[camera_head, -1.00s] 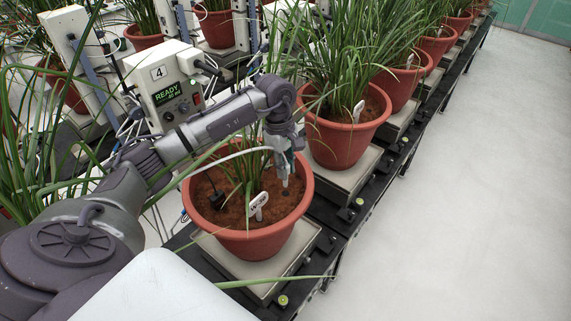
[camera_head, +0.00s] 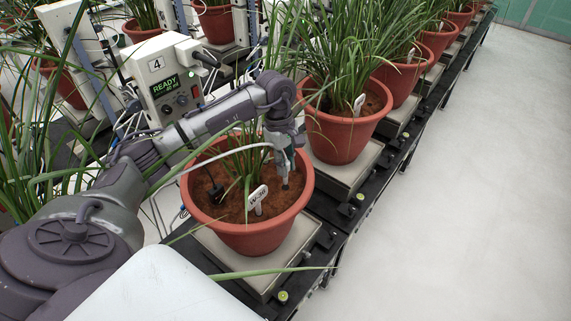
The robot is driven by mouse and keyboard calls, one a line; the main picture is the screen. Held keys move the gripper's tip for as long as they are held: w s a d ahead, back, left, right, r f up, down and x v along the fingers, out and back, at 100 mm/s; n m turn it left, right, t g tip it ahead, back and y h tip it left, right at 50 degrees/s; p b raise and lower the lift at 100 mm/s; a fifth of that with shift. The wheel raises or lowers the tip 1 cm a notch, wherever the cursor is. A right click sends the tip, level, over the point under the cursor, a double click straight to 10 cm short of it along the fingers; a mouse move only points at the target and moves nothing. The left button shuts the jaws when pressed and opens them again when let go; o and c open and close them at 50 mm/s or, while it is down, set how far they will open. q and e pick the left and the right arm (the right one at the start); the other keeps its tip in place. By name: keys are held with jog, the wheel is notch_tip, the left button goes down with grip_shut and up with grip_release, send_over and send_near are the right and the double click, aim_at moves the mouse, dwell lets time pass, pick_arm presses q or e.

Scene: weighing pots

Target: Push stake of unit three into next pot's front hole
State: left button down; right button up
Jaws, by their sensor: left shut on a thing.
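The nearest red-brown pot (camera_head: 247,240) stands on a scale plate and holds brown soil, a grassy plant and a white label (camera_head: 258,197). My left gripper (camera_head: 284,170) points down over the right part of this soil, just inside the rim. It is shut on a thin stake, mostly hidden by the fingers. A dark spot shows in the soil right under the tips; I cannot tell how deep the stake sits. A white cable (camera_head: 235,152) runs to the gripper. A black probe (camera_head: 214,190) stands in the soil at the left. My right gripper is not in view.
A white control unit (camera_head: 165,85) marked 4, its screen reading READY, stands behind the pot. Another potted plant (camera_head: 340,140) is close to the right of the gripper, in a row of several. Long leaves cross the left side. The pale floor (camera_head: 460,200) at right is clear.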

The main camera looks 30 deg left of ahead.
aim_at(286, 184)
pick_arm(q)
jog(key=shift+b, duration=0.5)
dwell(1.1)
jog(key=shift+f+b, duration=2.3)
jog(key=shift+f, duration=0.5)
dwell(0.5)
jog(key=c, duration=1)
grip_release()
jog(key=shift+o, duration=0.2)
jog(key=shift+r+p, duration=3.6)
jog(key=shift+r, duration=2.95)
